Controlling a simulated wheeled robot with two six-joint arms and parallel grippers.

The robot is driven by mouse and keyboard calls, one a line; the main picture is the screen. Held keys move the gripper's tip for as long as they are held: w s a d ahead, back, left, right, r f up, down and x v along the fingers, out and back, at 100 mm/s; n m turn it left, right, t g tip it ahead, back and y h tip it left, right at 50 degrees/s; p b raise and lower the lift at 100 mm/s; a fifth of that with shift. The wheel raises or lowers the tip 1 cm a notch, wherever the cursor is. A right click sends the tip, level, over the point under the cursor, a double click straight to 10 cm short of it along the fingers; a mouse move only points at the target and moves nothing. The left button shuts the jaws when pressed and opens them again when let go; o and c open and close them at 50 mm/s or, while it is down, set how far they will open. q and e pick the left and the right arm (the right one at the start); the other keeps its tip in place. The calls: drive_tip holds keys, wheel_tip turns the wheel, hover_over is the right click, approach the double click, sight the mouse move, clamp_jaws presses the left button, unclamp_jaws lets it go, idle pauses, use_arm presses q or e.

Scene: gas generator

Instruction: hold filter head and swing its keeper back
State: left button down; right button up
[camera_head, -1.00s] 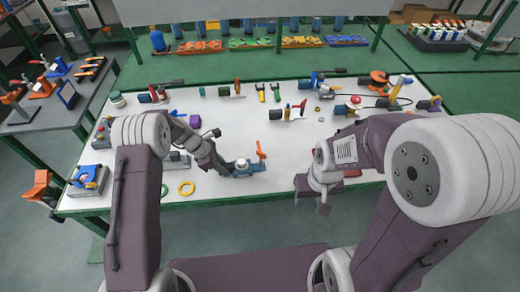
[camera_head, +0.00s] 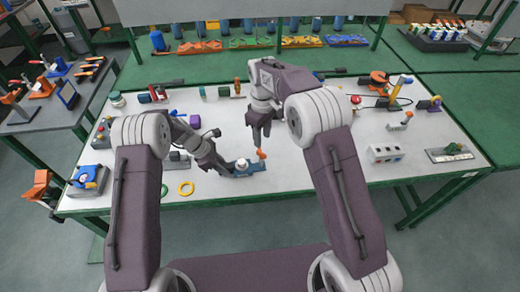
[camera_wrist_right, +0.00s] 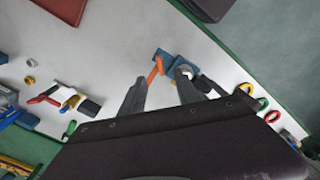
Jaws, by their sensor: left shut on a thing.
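The filter head (camera_head: 242,165) has a round white top on a blue base (camera_head: 254,168) near the table's front edge. Its orange keeper (camera_head: 262,155) stands at the right end of the base. The keeper also shows in the right wrist view (camera_wrist_right: 155,70), beside the blue block (camera_wrist_right: 164,56) and the white top (camera_wrist_right: 182,71). My left gripper (camera_head: 229,169) is shut on the filter head from the left. My right gripper (camera_head: 257,139) is open and empty, pointing down just behind the keeper. In the right wrist view its two fingers (camera_wrist_right: 160,92) are apart, with the keeper beyond and between them.
A yellow ring (camera_head: 186,188) and a green ring (camera_head: 164,190) lie to the left. A white block (camera_head: 385,153) and a small board (camera_head: 449,153) lie to the right. Several small tools lie behind my right arm. The table between the keeper and the white block is largely clear.

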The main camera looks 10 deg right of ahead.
sight(261, 153)
drive_tip(key=shift+w+a, duration=0.1)
wheel_tip(261, 153, down, 9)
idle(0.6)
clamp_jaws()
idle(1.5)
